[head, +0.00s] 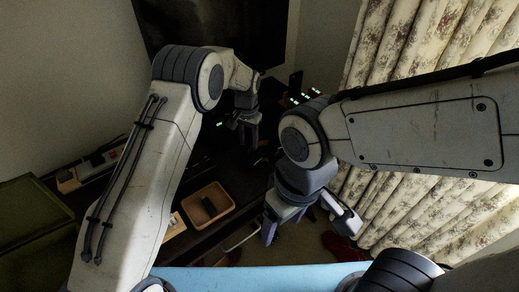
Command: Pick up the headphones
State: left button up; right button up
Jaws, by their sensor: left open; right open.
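I cannot make out the headphones; the dark furniture top is too dim to tell, and my arms cover part of it. My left gripper (246,131) is over the dark furniture at the upper middle, open, with nothing visible between its fingers. My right gripper (306,229) is lower and to the right, pointing down. Its two fingers are spread wide and empty, above the floor beside the furniture.
A tan tray (228,203) holding a small black object (208,207) is on the dark furniture (205,240). A green case (30,225) stands at far left. Floral curtains (400,200) hang at right. A dark red item (340,246) lies on the floor.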

pick_arm(q)
jog(key=shift+f, duration=1.4)
grip_shut()
